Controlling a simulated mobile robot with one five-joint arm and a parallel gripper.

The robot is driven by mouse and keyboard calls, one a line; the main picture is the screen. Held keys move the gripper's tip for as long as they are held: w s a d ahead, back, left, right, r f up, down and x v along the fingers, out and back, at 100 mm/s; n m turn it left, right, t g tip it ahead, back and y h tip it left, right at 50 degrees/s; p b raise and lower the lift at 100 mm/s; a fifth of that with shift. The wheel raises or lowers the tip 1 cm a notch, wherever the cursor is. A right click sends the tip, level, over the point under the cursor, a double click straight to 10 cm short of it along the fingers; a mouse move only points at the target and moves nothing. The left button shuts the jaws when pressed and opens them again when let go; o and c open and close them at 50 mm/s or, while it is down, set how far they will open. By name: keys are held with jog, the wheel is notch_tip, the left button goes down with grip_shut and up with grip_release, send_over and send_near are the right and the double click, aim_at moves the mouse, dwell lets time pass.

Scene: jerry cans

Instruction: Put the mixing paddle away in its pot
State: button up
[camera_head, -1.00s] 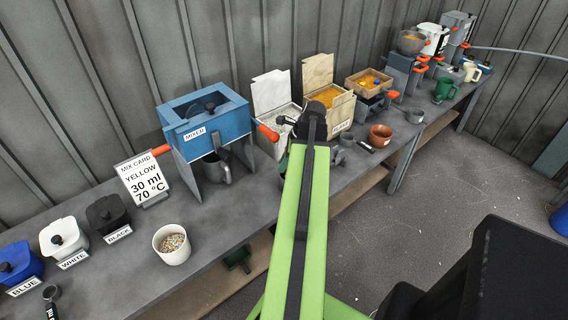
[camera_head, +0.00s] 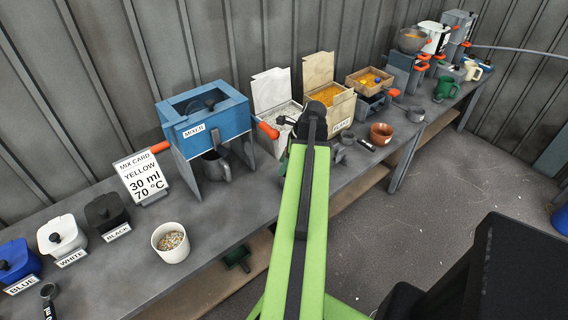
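I cannot make out the mixing paddle for certain. A white pot (camera_head: 171,251) holding pale granules stands near the front edge of the bench. A small brown pot (camera_head: 381,134) stands farther right. I cannot tell which pot is the paddle's. My green arm reaches over the bench to the right of the mixer. My gripper's fingers are hidden behind the arm's dark end, so what they hold is not visible.
Blue, white and black lidded tubs (camera_head: 106,213) stand at left by the mix card (camera_head: 143,178). Open bins (camera_head: 327,97) with pale and yellow contents stand behind my arm. A dark green tool (camera_head: 237,257) is below the bench edge. Bench between white pot and jug is clear.

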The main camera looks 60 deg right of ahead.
jog(key=shift+r, duration=0.1)
jog(key=p+v, duration=1.6)
jog(key=v, duration=0.1)
jog(key=shift+s, duration=0.15)
